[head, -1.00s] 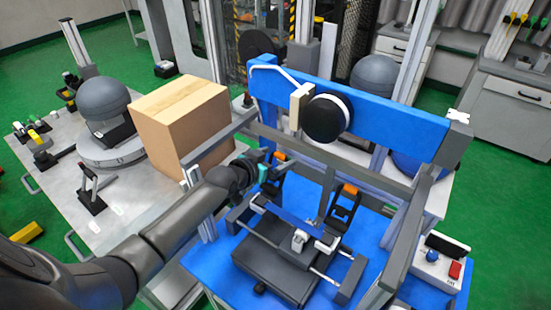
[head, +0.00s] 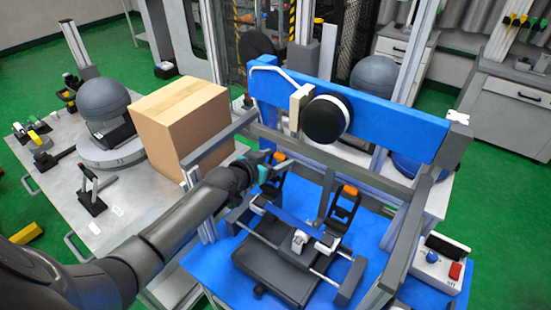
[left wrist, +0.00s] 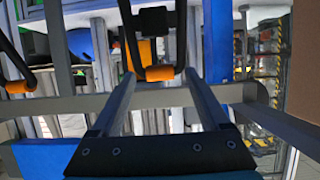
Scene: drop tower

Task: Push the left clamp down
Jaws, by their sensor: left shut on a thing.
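The left clamp (head: 279,157) stands at the back left of the blue table, a dark lever with an orange tip. In the left wrist view its orange grip (left wrist: 158,73) lies between the two finger ends, with a dark loop above it. My left gripper (head: 268,162) reaches it from the left and is shut on it; in the left wrist view the fingers (left wrist: 158,80) flank the orange grip. The fingers partly hide the lever in the head view. The right clamp (head: 348,191) stands upright to the right, untouched. My right gripper is not in view.
A blue crossbeam (head: 390,115) with a black round weight (head: 325,119) spans above the clamps. Grey frame rails (head: 320,155) run close to my left gripper. A cardboard box (head: 180,125) stands left of it. A control box (head: 440,265) sits at the right.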

